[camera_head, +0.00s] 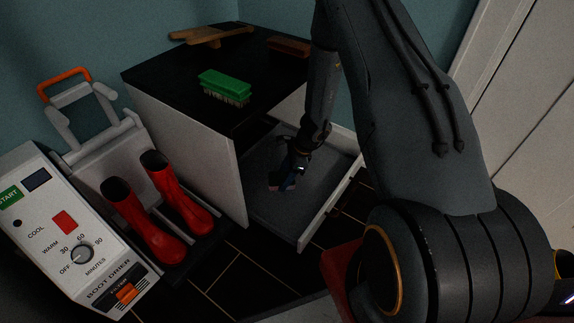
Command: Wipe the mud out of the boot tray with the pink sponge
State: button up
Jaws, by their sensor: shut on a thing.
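My gripper (284,180) points down into an open drawer (285,213) of the dark-topped cabinet. It is shut on a small, partly hidden thing with a dull pinkish patch, which looks like the pink sponge (275,187). The thing is at or just above the grey drawer floor; I cannot tell whether it touches. The boot tray is hard to make out: a grey edge (292,310) shows low on the floor and may be part of it. No mud can be made out in this dark view.
A green brush (224,86), a brown brush (288,46) and a wooden piece (208,36) lie on the cabinet top (165,73). Red boots (178,205) stand by the boot dryer (70,240) at left. The drawer front (328,207) juts over the dark tiled floor.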

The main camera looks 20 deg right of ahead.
jog(key=shift+s+d+r+p, duration=0.2)
jog(key=shift+s+d+p, duration=0.1)
jog(key=shift+s+d, duration=0.4)
notch_tip(320, 180, up, 3)
jog(key=shift+d+f+p, duration=0.1)
jog(key=shift+f+p, duration=0.1)
jog(key=shift+p, duration=0.5)
jog(key=shift+r+p, duration=2.15)
jog(key=shift+r, duration=0.4)
jog(key=shift+a, duration=0.2)
